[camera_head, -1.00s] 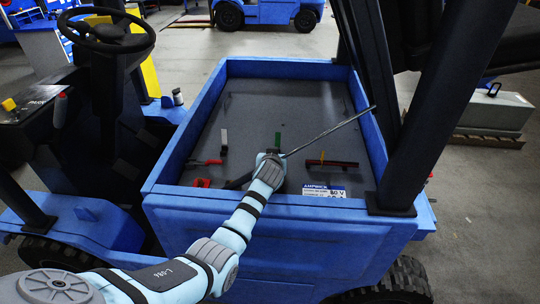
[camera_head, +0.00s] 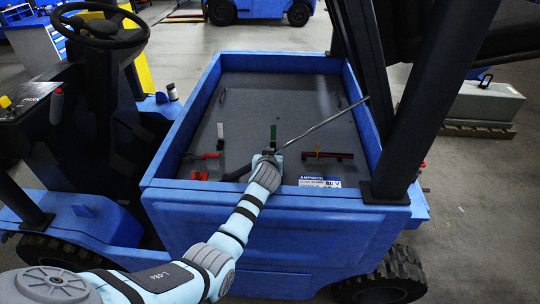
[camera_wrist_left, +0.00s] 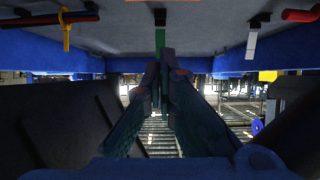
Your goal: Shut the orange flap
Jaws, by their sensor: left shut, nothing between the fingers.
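An orange strip (camera_wrist_left: 165,1) shows at the top edge of the left wrist view, cut off by the frame. I cannot tell whether it is the flap or how far it stands open. In the head view my arm covers the matching spot. My left gripper (camera_head: 266,158) is over the near end of the blue truck's grey bed, in front of a green upright tab (camera_head: 273,132). In the wrist view its fingers (camera_wrist_left: 167,55) are together and empty, with the green tab (camera_wrist_left: 160,40) just beyond the tips. My right gripper is not in view.
The blue bed wall (camera_head: 255,196) rims the bed. A white tab (camera_head: 220,130) and red handle (camera_head: 205,156) are left of the gripper; a red bar (camera_head: 330,155) with a yellow tab is right. A thin dark rod (camera_head: 322,124) slants right. A dark post (camera_head: 410,110) stands at right.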

